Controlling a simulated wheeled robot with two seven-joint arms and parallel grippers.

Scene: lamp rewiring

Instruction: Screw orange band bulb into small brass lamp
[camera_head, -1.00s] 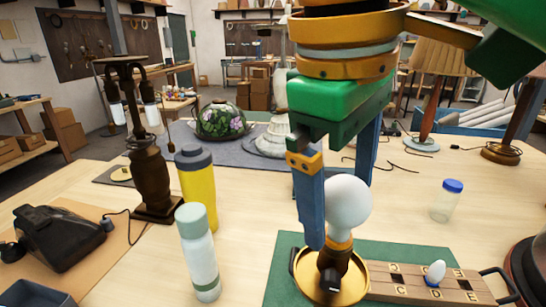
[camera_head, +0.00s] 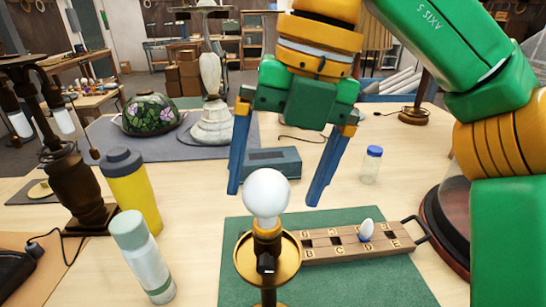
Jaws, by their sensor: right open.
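The small brass lamp (camera_head: 268,258) stands on the green mat (camera_head: 342,280) at the bottom centre. A round white bulb (camera_head: 266,192) sits upright on its socket, with an orange band (camera_head: 266,231) at the bulb's base. How deep the bulb is seated cannot be told. My right gripper (camera_head: 274,195) is open and empty. Its two blue fingers point down on either side of the bulb in the picture and appear to be behind it, apart from it. My left gripper is not in view.
A wooden tray with lettered slots (camera_head: 395,243) holds a small white bulb (camera_head: 366,230) right of the lamp. A yellow bottle (camera_head: 134,194) and a pale bottle (camera_head: 142,257) stand left. A blue-lidded jar (camera_head: 371,166) and grey box (camera_head: 272,161) are behind.

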